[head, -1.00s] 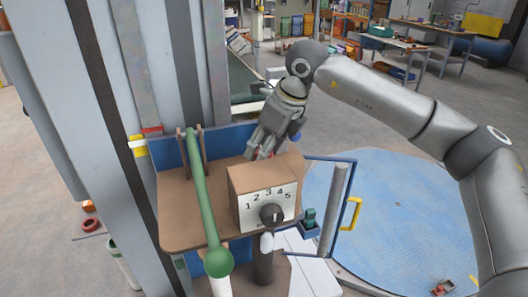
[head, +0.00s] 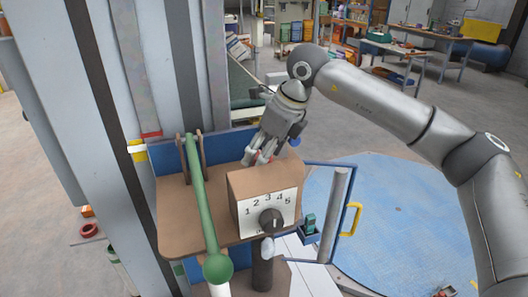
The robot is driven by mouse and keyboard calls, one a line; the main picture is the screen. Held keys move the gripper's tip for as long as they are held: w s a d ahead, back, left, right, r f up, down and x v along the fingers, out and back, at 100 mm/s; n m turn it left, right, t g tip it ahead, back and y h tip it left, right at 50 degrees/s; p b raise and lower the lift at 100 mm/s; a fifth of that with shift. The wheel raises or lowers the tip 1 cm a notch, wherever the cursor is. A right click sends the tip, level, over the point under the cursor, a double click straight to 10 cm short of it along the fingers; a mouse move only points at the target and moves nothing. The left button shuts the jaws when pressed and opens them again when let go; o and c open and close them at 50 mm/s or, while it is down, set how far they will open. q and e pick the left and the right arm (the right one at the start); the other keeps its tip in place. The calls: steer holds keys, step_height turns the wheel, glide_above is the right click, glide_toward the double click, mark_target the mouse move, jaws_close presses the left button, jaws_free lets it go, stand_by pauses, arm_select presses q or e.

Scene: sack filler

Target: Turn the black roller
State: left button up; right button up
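A black round knob (head: 270,219) sits on the front of a brown box (head: 242,184), on a white dial plate numbered 1 to 5. I cannot clearly pick out a separate black roller. A dark upright cylinder (head: 262,272) shows below the brown table. My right gripper (head: 258,160) points down at the back edge of the box, above and behind the knob and apart from it. Its fingers are small and partly overlap, so I cannot tell how far apart they are. My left gripper is not in view.
A green lever (head: 202,205) with a ball end runs along the left of the brown table (head: 172,213). A blue-framed gate (head: 335,215) with a yellow handle (head: 351,219) stands at right, by a round blue platform (head: 405,220). Grey columns stand at left.

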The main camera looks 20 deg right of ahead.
steer(key=v, duration=1.2)
